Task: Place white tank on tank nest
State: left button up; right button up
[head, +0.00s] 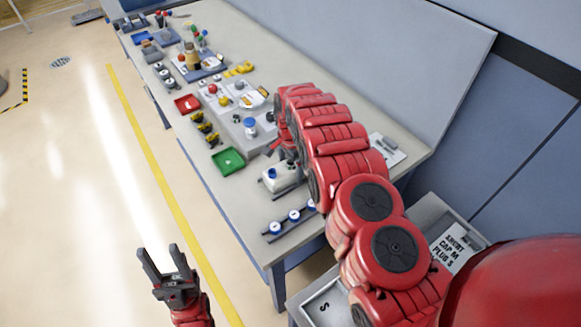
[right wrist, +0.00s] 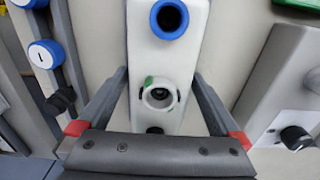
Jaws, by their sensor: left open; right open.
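The white tank (head: 284,180) stands on the table near its front edge, below my right gripper (head: 288,152). In the right wrist view the tank (right wrist: 160,60) lies between the two spread fingers of the right gripper (right wrist: 161,76). It shows a blue-ringed neck and a smaller port with a green mark. The fingers are open, one on each side; I cannot tell whether they touch it. My left gripper (head: 166,272) is open and empty over the floor, left of the table. I cannot clearly identify the tank nest; my right arm hides part of the table.
A rail with blue-and-white caps (head: 290,225) lies near the tank, at the table's near end. A green tray (head: 228,160) and a grey fixture (head: 249,124) with a blue-topped part are beyond it. Several small parts crowd the far table. A labelled bin (head: 325,302) stands at the near end.

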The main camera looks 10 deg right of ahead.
aim_at(290, 165)
jog(key=shift+r+b, duration=0.3)
jog(key=shift+r, duration=0.4)
notch_tip(290, 165, up, 4)
jog(key=shift+r+b, duration=0.15)
jog(key=shift+b, duration=0.95)
notch_tip(290, 165, up, 6)
jog(key=p, duration=0.5)
jog(key=shift+r, duration=0.25)
